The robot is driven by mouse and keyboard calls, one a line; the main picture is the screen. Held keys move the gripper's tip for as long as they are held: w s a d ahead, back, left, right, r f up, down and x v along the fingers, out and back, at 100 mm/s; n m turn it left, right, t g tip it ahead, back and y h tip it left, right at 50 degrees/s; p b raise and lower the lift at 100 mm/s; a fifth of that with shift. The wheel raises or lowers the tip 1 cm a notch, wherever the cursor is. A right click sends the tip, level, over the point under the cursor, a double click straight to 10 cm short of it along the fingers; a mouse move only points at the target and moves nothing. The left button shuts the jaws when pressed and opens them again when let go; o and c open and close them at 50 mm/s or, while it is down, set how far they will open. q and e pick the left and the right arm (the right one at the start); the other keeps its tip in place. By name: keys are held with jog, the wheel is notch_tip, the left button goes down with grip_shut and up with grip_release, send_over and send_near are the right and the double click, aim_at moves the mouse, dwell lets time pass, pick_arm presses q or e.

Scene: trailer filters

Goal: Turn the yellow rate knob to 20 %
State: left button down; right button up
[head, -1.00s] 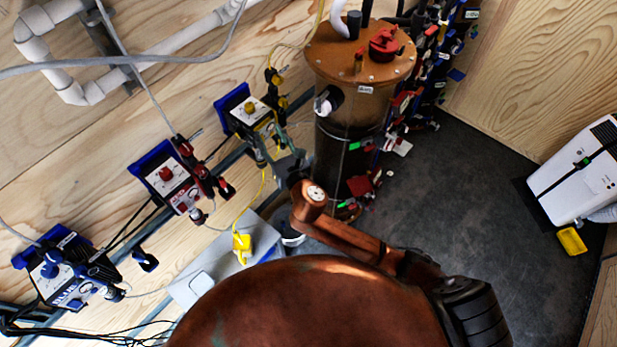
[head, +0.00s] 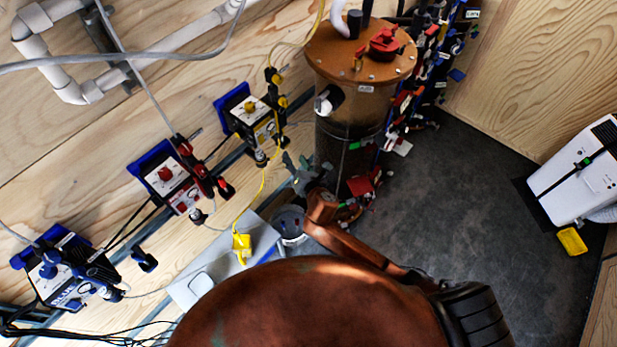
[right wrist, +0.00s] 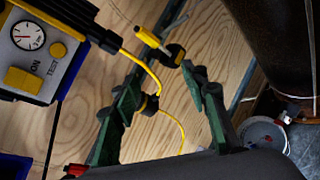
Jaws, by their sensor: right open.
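The yellow pump's knob (head: 249,107) stands on the light front face of a dosing pump with a blue back, on the plywood wall. In the right wrist view this pump (right wrist: 45,62) is cut off at the upper left, with a round gauge (right wrist: 27,35), a small yellow round part (right wrist: 58,50) and a larger yellow part (right wrist: 22,80) by ON and TEST lettering. I cannot read a rate setting. My right gripper (head: 305,170) is open and empty, below and right of the pump, apart from it. Its green fingers (right wrist: 161,72) show spread in the wrist view. My left gripper is not in view.
A red-knobbed pump (head: 168,178) and a blue-knobbed pump (head: 65,272) hang lower left. The brown filter vessel (head: 345,105) stands close right of my gripper. Open floor (head: 470,190) lies right.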

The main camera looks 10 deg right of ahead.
jog(key=s+d+f+m+g+h, duration=0.1)
jog(key=s+d+f+m, duration=0.1)
jog(key=f, duration=0.8)
jog(key=shift+d+f+m+g, duration=0.4)
jog(key=shift+d+m, duration=0.5)
jog(key=shift+d, duration=0.3)
